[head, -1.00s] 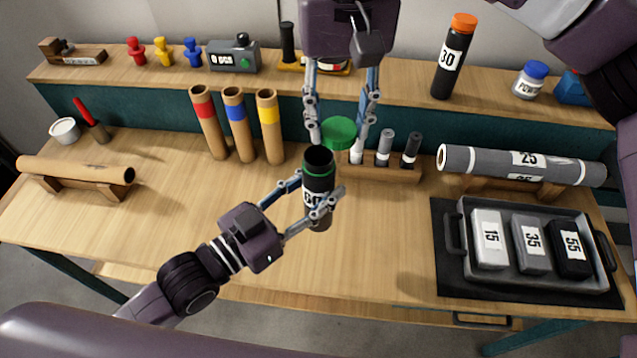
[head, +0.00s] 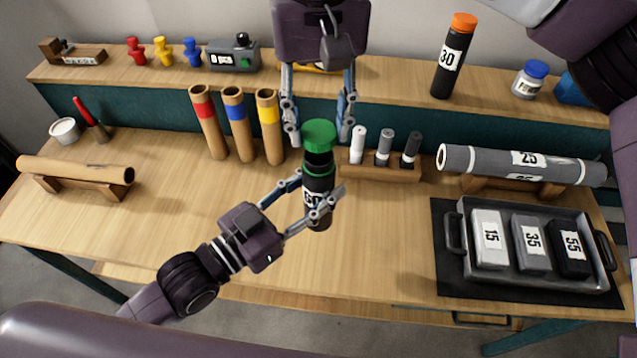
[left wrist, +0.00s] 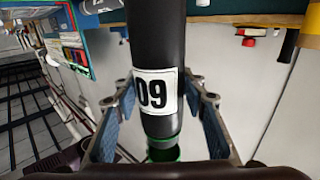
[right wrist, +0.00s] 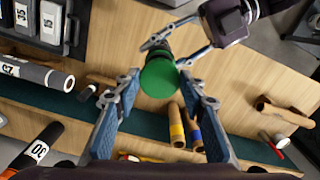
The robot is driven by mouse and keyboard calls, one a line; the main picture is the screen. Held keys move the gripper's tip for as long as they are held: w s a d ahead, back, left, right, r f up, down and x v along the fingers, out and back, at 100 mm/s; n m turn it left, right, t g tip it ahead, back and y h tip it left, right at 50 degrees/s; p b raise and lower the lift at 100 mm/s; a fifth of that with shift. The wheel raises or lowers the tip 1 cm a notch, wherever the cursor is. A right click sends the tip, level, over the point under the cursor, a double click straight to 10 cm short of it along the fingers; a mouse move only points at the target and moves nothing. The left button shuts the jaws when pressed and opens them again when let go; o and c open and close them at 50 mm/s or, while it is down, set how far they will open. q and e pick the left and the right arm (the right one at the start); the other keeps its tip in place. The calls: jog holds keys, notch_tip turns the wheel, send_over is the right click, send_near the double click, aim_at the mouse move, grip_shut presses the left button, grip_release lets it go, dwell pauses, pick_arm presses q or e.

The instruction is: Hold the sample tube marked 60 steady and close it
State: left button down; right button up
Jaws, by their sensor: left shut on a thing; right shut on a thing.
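The black sample tube marked 60 (head: 316,181) stands upright above the front part of the table, with a green ring near its mouth. My left gripper (head: 316,196) is shut around its body. In the left wrist view the tube (left wrist: 157,50) appears upside down with its label between the fingers. The green cap (head: 319,133) is held by my right gripper (head: 318,139), pointing down, just above the tube's mouth. A dark opening shows below the cap, so it is not seated. In the right wrist view the cap (right wrist: 159,79) covers most of the tube.
A small rack (head: 381,172) with white, grey and black pieces stands just right of the tube. Three cardboard tubes (head: 236,125) stand behind left. A tray (head: 462,240) with marked blocks lies at right. An orange-capped tube marked 30 (head: 449,60) stands on the shelf.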

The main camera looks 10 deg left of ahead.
jog(key=shift+f, duration=0.8)
jog(key=shift+f, duration=0.1)
jog(key=shift+f, duration=0.75)
jog(key=shift+f, duration=0.6)
dwell(0.3)
jog(key=m, duration=0.6)
jog(key=shift+m, duration=0.3)
jog(key=m, duration=0.5)
jog(key=shift+a, duration=0.1)
jog(key=m, duration=0.8)
jog(key=shift+w+m, duration=0.1)
jog(key=shift+m, duration=0.3)
